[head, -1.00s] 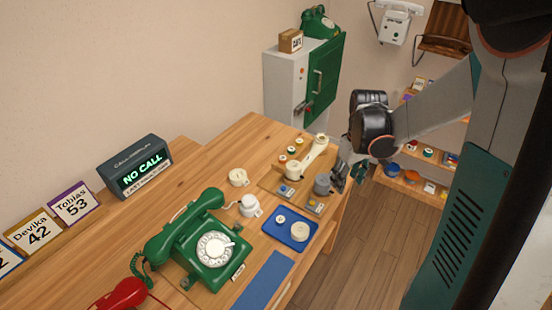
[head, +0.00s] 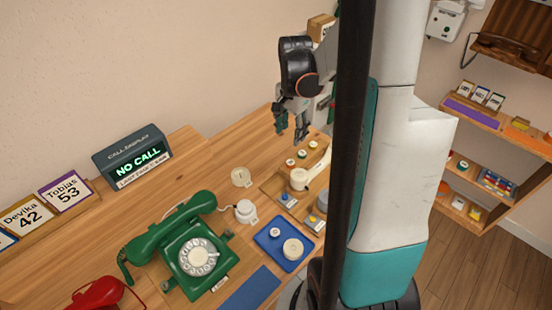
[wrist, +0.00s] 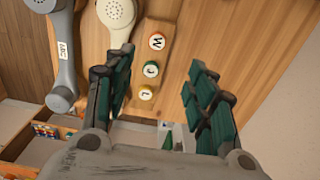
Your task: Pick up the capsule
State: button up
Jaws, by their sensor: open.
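No object is clearly marked as the capsule, and I cannot tell which round part it is. A large cream disc (head: 293,249) and a small one (head: 275,232) lie in a blue tray (head: 271,249). A white cylindrical part (head: 245,211) and a cream round part (head: 241,177) stand left of it. Three lettered discs with coloured rims lie in a row: red (wrist: 157,41), green (wrist: 150,69) and yellow (wrist: 146,94). My gripper (head: 291,131) is open and empty above the table's far end. In the wrist view its fingers (wrist: 162,57) frame the lettered discs from above.
A cream handset (wrist: 116,12) and a grey handset (wrist: 62,60) lie beside the lettered discs. A green dial phone (head: 180,245) stands left of the tray. A call display (head: 130,160) stands at the back. Shelves (head: 490,165) are at the right.

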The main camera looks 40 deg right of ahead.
jog(key=b, duration=0.3)
send_over(291, 162)
jog(key=f, duration=0.8)
jog(key=shift+w+a+f, duration=0.1)
jog(key=shift+w+a, duration=0.05)
jog(key=shift+a, duration=0.05)
notch_tip(291, 162, down, 5)
jog(key=b, duration=0.2)
jog(key=shift+d+f+b, duration=0.1)
jog(key=shift+b, duration=0.2)
jog(key=c, duration=1.1)
